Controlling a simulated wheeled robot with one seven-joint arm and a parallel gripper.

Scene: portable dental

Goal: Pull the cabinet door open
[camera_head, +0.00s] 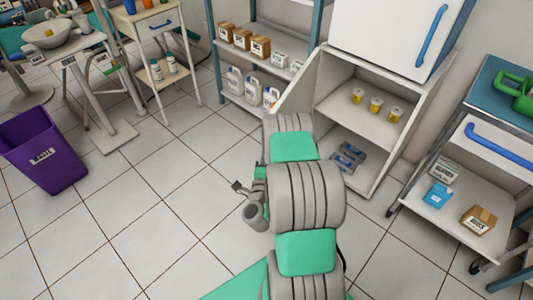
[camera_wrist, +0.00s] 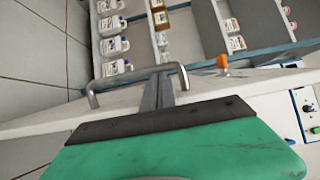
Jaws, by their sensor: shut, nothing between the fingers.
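The cabinet (camera_head: 400,150) stands right of centre in the head view, its inside exposed. Its white door (camera_head: 300,84) stands swung out at the left side of the opening, partly behind my arm. In the wrist view, a grey bar handle (camera_wrist: 118,75) stands out from a white surface, which I take to be the door. My gripper (camera_wrist: 158,80) is shut, with its fingers at the handle, right of the bar's middle. I cannot tell whether they touch it. My arm hides the door's lower part and the handle in the head view.
A blue-framed shelf (camera_head: 212,45) with boxes and bottles stands behind the door. A trolley (camera_head: 455,205) is at the right. The tiled floor at left is clear up to a purple bin (camera_head: 45,150).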

